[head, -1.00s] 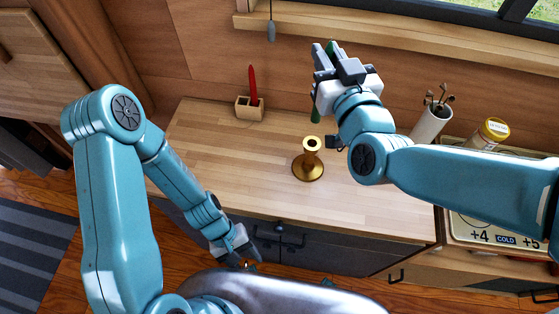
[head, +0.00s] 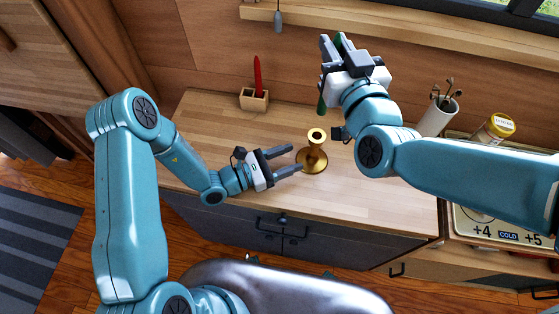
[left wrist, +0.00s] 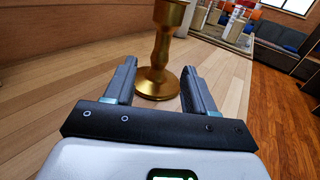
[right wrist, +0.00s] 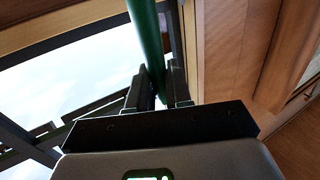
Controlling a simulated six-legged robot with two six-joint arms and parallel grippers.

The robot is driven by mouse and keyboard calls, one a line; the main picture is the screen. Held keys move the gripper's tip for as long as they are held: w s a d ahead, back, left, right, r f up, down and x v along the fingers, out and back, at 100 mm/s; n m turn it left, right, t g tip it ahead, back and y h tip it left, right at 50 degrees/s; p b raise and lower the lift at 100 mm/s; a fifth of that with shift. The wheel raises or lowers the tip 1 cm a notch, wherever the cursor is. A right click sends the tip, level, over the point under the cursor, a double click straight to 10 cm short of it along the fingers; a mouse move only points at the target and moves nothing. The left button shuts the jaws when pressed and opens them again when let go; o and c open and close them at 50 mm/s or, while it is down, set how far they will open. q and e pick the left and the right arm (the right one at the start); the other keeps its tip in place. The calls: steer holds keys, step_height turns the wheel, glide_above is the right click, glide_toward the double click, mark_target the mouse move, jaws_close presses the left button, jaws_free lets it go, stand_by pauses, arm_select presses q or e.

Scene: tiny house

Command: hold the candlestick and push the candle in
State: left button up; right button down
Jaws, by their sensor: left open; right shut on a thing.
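The brass candlestick (head: 314,160) stands upright on the wooden counter, with an open cup at its top. My left gripper (head: 291,161) is open beside it, low over the counter. In the left wrist view the candlestick (left wrist: 160,60) is just ahead, its stem in line with the gap between the fingers (left wrist: 156,88). My right gripper (head: 330,50) is raised behind and above the candlestick, shut on the green candle (head: 321,106). The candle also shows between the fingers in the right wrist view (right wrist: 147,40). Its lower end hangs above the counter, apart from the candlestick.
A wooden block with a red candle (head: 257,76) stands at the back of the counter. A white cup of utensils (head: 436,115) and a yellow-lidded jar (head: 497,127) are at the right. A grey pendant (head: 278,22) hangs near the wall. The counter's left part is clear.

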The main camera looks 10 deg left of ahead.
mark_target(318, 157)
arm_select(q)
steer(key=x, duration=1)
steer(key=shift+s+f, duration=0.1)
arm_select(e)
steer(key=shift+w+d, duration=0.1)
arm_select(q)
jaws_close()
steer(key=shift+a, duration=0.1)
arm_select(e)
steer(key=shift+f+m+t+h, duration=0.15)
steer(key=shift+f+m+h, duration=0.25)
steer(key=shift+f, duration=0.9)
steer(key=shift+f+m+t+h, duration=0.2)
steer(key=shift+f+h, duration=0.4)
steer(key=shift+f, duration=0.75)
steer(key=shift+f+m+t+h, duration=0.15)
steer(key=shift+f+m+h, duration=0.25)
steer(key=shift+f, duration=0.9)
